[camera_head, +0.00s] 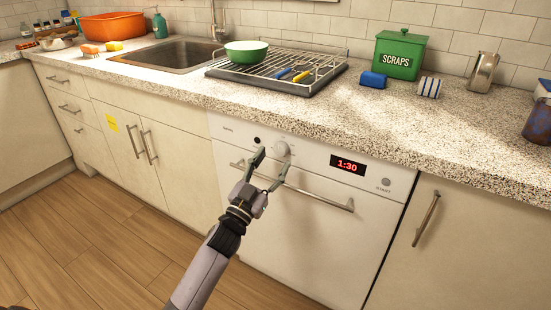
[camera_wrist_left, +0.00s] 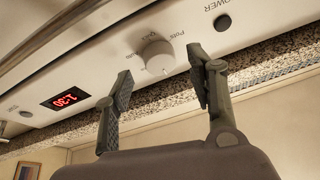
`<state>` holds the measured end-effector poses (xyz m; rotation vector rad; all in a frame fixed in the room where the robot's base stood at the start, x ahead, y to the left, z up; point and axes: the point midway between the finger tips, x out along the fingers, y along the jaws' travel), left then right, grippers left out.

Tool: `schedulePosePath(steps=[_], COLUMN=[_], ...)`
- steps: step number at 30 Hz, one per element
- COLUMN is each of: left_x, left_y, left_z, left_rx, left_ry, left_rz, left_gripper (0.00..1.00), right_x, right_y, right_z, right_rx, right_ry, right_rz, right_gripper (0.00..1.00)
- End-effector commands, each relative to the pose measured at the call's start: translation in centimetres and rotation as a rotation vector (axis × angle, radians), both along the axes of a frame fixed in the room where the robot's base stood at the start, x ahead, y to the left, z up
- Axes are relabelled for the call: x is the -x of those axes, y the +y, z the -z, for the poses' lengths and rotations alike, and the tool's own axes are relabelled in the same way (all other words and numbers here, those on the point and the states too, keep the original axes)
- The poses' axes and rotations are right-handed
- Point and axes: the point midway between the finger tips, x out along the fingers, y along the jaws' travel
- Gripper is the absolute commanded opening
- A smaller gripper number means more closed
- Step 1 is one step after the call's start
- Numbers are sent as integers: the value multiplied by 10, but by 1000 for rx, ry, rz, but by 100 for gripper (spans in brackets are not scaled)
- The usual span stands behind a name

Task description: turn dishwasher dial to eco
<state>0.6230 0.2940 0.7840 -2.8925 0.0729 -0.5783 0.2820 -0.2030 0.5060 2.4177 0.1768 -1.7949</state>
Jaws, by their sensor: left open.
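The dishwasher (camera_head: 300,215) is white, built in under the counter, with its door shut. Its round white dial (camera_head: 282,149) is on the control strip, left of the red 1:30 display (camera_head: 347,165). My left gripper (camera_head: 267,170) is in front of the strip, just below the dial, fingers apart. In the left wrist view the dial (camera_wrist_left: 158,58) shows beyond and between the two open fingertips (camera_wrist_left: 160,85), apparently untouched. Small lettering around the dial is mostly unreadable, so I cannot tell its setting. My right gripper is in neither view.
The dishwasher's bar handle (camera_head: 320,198) runs below the strip, close to my gripper. A dark power button (camera_wrist_left: 223,23) is beside the dial. The counter above holds a dish rack (camera_head: 333,72), a green bowl (camera_head: 246,53) and a green scraps tin (camera_head: 399,55). The floor (camera_head: 100,240) is clear.

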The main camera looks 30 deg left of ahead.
Motion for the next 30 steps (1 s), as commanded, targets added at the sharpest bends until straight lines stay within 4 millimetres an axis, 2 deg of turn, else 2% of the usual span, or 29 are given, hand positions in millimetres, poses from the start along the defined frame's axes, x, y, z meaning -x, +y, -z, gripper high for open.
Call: schedulePosePath(steps=[6, 16, 30], left_x=[-19, -22, -21], left_y=[-1, -2, -2], left_z=[-7, -8, -8], left_rx=[0, 0, 1], left_ry=[1, 2, 1], left_rz=[0, 0, 0], left_gripper=[51, 51, 19], right_x=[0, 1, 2], right_y=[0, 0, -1], right_z=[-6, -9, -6], right_rx=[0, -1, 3], right_ry=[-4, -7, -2], right_rz=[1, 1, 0], right_gripper=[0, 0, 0])
